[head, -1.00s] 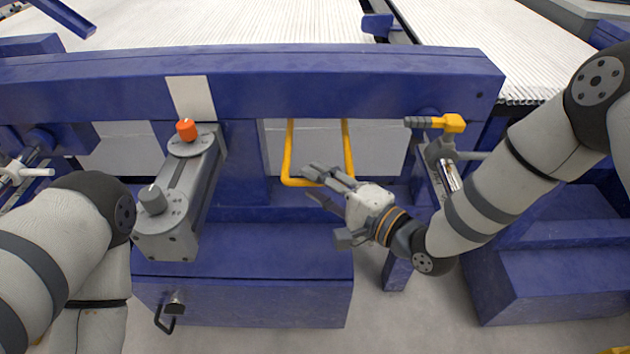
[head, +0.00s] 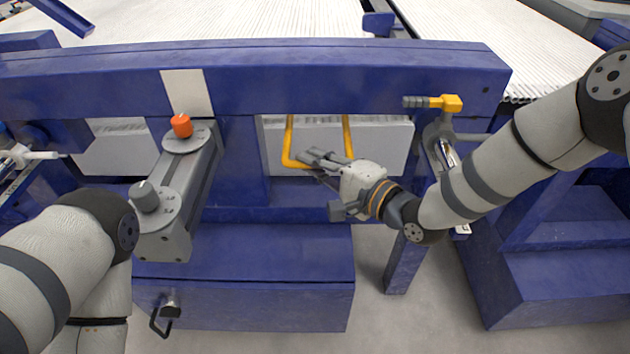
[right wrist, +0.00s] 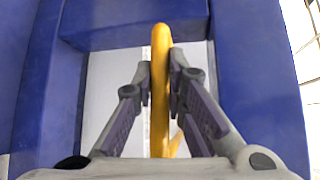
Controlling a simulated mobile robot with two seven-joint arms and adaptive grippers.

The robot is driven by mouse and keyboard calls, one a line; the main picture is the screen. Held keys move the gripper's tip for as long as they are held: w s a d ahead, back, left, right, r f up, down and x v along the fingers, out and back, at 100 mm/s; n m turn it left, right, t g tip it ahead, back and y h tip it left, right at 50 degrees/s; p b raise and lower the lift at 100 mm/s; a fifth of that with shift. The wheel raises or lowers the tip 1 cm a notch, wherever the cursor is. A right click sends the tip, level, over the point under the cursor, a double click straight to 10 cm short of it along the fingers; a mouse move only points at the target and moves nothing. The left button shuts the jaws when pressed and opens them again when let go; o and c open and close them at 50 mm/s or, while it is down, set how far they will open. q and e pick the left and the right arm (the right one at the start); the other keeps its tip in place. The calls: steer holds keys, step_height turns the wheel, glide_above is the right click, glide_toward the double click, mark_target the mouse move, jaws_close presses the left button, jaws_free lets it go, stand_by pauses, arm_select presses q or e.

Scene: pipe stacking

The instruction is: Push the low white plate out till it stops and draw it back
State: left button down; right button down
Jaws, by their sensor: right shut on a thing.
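The low white plate (head: 385,146) stands upright behind the blue frame, seen below its top beam. A yellow U-shaped handle (head: 289,140) hangs in front of the plate. My right gripper (head: 312,158) is shut on the bottom bar of the handle, its fingers partly covering it. The right wrist view shows the yellow bar (right wrist: 160,90) between the two fingers (right wrist: 160,78), with the white plate (right wrist: 135,85) behind. My left arm enters at the left, but its gripper is out of view.
A grey control box (head: 185,190) with an orange knob (head: 182,126) stands left of the handle.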

steer(key=w+b, duration=0.1)
steer(key=w, duration=0.2)
steer(key=c, duration=1.6)
jaws_free()
arm_select(q)
steer(key=shift+x, duration=0.75)
arm_select(e)
steer(key=shift+s, duration=0.1)
